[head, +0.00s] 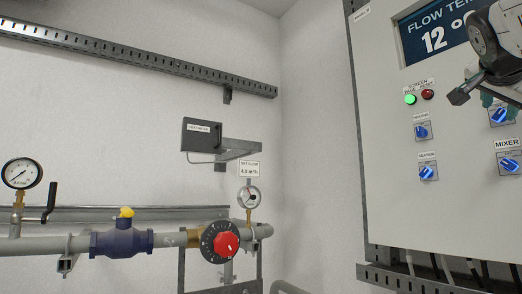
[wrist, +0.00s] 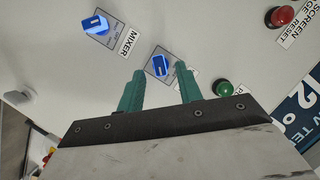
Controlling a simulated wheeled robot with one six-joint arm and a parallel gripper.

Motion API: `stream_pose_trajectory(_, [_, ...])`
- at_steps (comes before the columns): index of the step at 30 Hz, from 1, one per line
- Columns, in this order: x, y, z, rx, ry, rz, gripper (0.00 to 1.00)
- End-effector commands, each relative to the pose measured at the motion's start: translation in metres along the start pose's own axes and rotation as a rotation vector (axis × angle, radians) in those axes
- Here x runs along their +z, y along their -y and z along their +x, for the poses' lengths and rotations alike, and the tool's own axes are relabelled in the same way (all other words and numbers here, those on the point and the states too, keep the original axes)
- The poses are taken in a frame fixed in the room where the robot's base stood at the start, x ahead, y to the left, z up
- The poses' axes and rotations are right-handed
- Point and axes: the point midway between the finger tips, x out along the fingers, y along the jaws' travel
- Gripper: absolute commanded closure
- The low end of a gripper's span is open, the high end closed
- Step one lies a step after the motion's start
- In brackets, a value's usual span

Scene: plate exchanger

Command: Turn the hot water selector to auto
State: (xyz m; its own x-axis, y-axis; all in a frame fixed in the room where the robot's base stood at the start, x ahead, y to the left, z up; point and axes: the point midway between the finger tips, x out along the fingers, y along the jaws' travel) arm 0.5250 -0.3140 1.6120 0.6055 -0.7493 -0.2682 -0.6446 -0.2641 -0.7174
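The panel's blue selector knob above the mixer knob shows in the wrist view (wrist: 160,65); its label is mostly hidden behind a finger, so I cannot read it as hot water. It also shows partly in the head view (head: 500,116), just below my gripper. My gripper (wrist: 159,68) has two green fingers, apart and empty, with the tips on either side of this knob in the picture. I cannot tell whether they touch it. In the head view my gripper (head: 490,102) is in front of the panel's upper right.
The mixer knob (wrist: 95,24) is close by. A green button (wrist: 225,88) and red button (wrist: 281,16) are near the fingers. Two more blue knobs (head: 421,131) (head: 427,173) are left on the panel (head: 385,140). Pipes with a blue valve (head: 122,242) run along the left wall.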

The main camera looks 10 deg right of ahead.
Motion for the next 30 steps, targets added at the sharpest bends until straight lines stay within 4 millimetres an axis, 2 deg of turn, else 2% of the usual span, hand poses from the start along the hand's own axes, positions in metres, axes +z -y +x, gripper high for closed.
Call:
stream_pose_trajectory(3, [0.001, 0.001, -0.022, -0.003, 0.001, 0.001, 0.65])
stream_pose_trajectory(9, [0.001, 0.001, -0.043, -0.002, 0.002, 0.000, 0.65])
stream_pose_trajectory(26, [0.001, 0.001, -0.047, 0.000, 0.000, 0.000, 0.65])
stream_pose_trajectory(30, [0.002, -0.001, -0.047, 0.007, 0.005, -0.061, 0.65])
